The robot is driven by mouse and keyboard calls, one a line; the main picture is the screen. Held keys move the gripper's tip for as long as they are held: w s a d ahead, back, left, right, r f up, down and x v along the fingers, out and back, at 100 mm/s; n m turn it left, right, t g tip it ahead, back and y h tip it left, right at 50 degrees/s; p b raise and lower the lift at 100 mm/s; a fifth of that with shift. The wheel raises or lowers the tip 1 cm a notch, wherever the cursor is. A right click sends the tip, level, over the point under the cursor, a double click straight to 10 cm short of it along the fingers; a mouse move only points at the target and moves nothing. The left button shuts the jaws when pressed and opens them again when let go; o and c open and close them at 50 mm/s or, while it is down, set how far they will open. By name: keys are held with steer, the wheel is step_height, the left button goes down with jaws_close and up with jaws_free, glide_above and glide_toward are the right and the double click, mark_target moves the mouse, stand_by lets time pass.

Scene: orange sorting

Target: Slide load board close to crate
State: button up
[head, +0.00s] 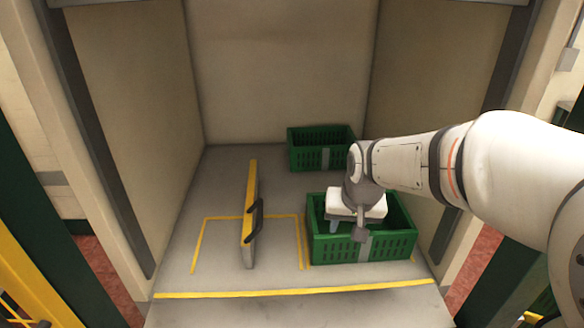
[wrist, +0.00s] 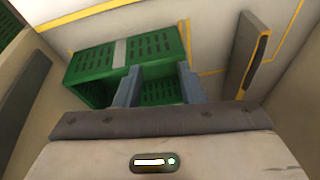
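The load board (head: 249,215) is an upright grey panel with a yellow top edge and a black handle on its right side. It stands left of the near green crate (head: 335,250), with a gap of floor between them. The board also shows at the right of the wrist view (wrist: 245,55). My gripper (head: 347,228) is over the near crate, which looks empty where I can see inside. In the wrist view its two grey-blue fingers (wrist: 158,90) are apart with nothing between them, and the crate (wrist: 95,65) shows behind them. I cannot tell how deep the fingertips are.
A second green crate (head: 305,155) stands at the back, near the rear wall. Yellow lines mark the floor around the board, and a yellow stripe (head: 290,292) runs along the front edge. Walls close in the bay on the left, right and back. Floor left of the board is clear.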

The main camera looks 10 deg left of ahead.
steer(key=w+a+p, duration=0.2)
steer(key=w+a, duration=0.4)
steer(key=a, duration=0.4)
steer(key=n+y, duration=0.1)
steer(key=y, duration=0.1)
glide_toward(260, 211)
steer(key=p+x, duration=0.1)
steer(key=x, duration=0.6)
steer(key=shift+f, duration=0.1)
steer(key=shift+w+a+f, duration=0.1)
steer(key=shift+a+f, duration=0.05)
steer(key=shift+f, duration=0.25)
steer(key=shift+c, duration=0.2)
jaws_close()
